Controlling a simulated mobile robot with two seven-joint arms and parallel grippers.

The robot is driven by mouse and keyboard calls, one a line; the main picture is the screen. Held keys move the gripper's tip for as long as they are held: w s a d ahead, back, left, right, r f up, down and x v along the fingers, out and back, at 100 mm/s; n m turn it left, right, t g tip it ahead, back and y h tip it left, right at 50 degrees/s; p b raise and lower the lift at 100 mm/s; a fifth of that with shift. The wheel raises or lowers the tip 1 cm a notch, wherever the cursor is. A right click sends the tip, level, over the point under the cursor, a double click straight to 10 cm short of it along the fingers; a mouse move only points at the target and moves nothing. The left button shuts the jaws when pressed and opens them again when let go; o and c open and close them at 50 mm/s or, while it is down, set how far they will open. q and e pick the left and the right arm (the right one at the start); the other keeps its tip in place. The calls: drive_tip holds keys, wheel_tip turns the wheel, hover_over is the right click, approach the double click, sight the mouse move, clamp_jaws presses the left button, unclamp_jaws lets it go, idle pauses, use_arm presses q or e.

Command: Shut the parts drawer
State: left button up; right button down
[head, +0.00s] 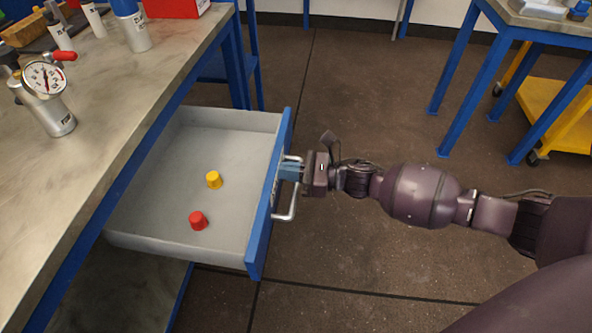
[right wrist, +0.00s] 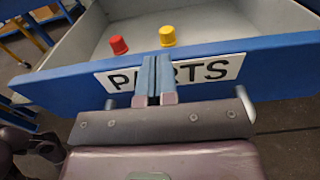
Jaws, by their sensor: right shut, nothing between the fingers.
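The parts drawer (head: 269,200) is pulled out from under the workbench. It is grey inside with a blue front, and a yellow cap (head: 214,180) and a red cap (head: 198,220) lie in it. In the right wrist view its blue front (right wrist: 285,72) bears a white "PARTS" label (right wrist: 222,69). A metal handle (head: 290,212) stands out from the front. My right gripper (head: 283,172) is shut and empty, its blue fingertips at the drawer front within the span of the handle. In the right wrist view the fingers (right wrist: 156,80) cover part of the label; I cannot tell whether they touch. My left gripper is out of view.
The workbench top (head: 110,110) holds a vessel with a pressure gauge (head: 44,80), several bottles and a red box (head: 175,7). Another blue-legged table (head: 480,75) and a yellow cart (head: 555,110) stand at the far right. The floor beside the drawer is clear.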

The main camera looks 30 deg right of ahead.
sight(268, 169)
drive_tip(key=shift+a, duration=0.15)
drive_tip(key=b+x, duration=0.1)
drive_tip(key=x, duration=0.6)
drive_tip(key=b+x, duration=0.1)
drive_tip(key=x, duration=1)
drive_tip(key=shift+w+a+f+b, duration=0.15)
drive_tip(key=shift+a+f+b, duration=0.05)
drive_tip(key=shift+b, duration=0.2)
drive_tip(key=b+x, duration=0.1)
drive_tip(key=x, duration=0.8)
drive_tip(key=shift+d, duration=0.1)
drive_tip(key=shift+w+a, duration=0.2)
drive_tip(key=shift+w+r, duration=0.1)
drive_tip(key=shift+r, duration=0.2)
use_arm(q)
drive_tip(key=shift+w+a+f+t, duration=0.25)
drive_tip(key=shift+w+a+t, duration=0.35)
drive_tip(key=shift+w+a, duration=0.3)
